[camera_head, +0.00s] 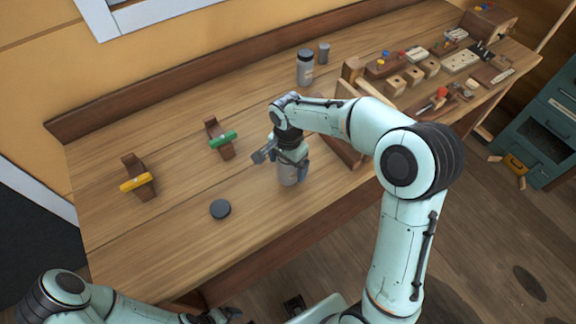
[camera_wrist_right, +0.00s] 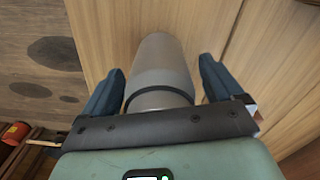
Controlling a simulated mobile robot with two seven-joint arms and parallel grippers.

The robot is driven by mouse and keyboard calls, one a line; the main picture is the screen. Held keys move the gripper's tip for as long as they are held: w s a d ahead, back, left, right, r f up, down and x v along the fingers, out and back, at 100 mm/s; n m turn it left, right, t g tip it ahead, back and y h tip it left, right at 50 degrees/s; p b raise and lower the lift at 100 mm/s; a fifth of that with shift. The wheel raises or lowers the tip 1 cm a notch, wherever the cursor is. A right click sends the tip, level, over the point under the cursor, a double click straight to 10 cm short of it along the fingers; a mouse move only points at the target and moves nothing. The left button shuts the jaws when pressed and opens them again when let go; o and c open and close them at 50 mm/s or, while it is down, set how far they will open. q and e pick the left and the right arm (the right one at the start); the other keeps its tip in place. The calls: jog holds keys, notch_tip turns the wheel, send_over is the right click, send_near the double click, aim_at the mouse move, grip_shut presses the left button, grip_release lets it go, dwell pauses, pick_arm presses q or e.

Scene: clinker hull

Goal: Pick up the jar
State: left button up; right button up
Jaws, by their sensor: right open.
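A grey jar (camera_head: 289,176) stands on the wooden bench, partly hidden below my right gripper (camera_head: 281,160). In the right wrist view, the grey jar (camera_wrist_right: 163,62) lies between the two blue fingers of the right gripper (camera_wrist_right: 160,82). The fingers are open, with a gap visible on each side of the jar. A round dark lid-like disc (camera_head: 220,209) lies flat on the bench left of the jar. My left gripper (camera_head: 217,316) is at the bottom edge, partly cut off, away from the jar.
Clamps with green (camera_head: 223,140) and yellow (camera_head: 137,182) handles are on the left. Wooden blocks and tools (camera_head: 410,75) crowd the right. The bench's front left is mostly clear.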

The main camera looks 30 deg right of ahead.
jog(key=c, duration=1.1)
jog(key=shift+c, duration=0.2)
pick_arm(q)
jog(key=shift+w+r+p, duration=0.45)
jog(key=shift+r, duration=0.15)
jog(key=shift+c, duration=0.2)
jog(key=c, duration=0.9)
jog(key=shift+s, duration=0.2)
pick_arm(e)
notch_tip(320, 180, up, 10)
jog(key=shift+s, duration=0.15)
